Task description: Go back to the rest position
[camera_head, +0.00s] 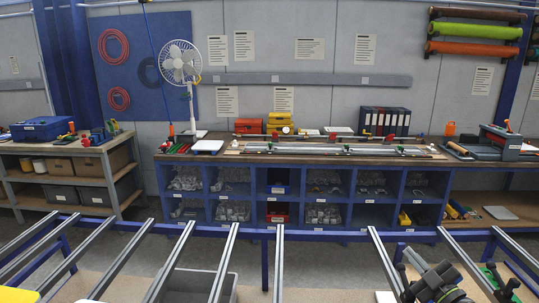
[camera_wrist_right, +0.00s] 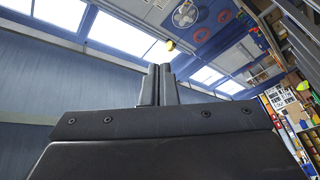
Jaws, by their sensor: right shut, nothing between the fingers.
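My right gripper (camera_head: 432,280) shows at the bottom right of the head view, above the rails of the near frame. In the right wrist view its two dark fingers (camera_wrist_right: 159,72) stand together, shut, with nothing between them. They point up toward the wall and ceiling windows, and nothing touches them. My left gripper is in neither view.
A frame of parallel metal rails (camera_head: 279,262) on blue beams spans the foreground. A grey bin (camera_head: 200,284) stands below it. Beyond are a long workbench (camera_head: 349,158) with blue bins and a side shelf (camera_head: 92,181) at left. Grey floor lies between.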

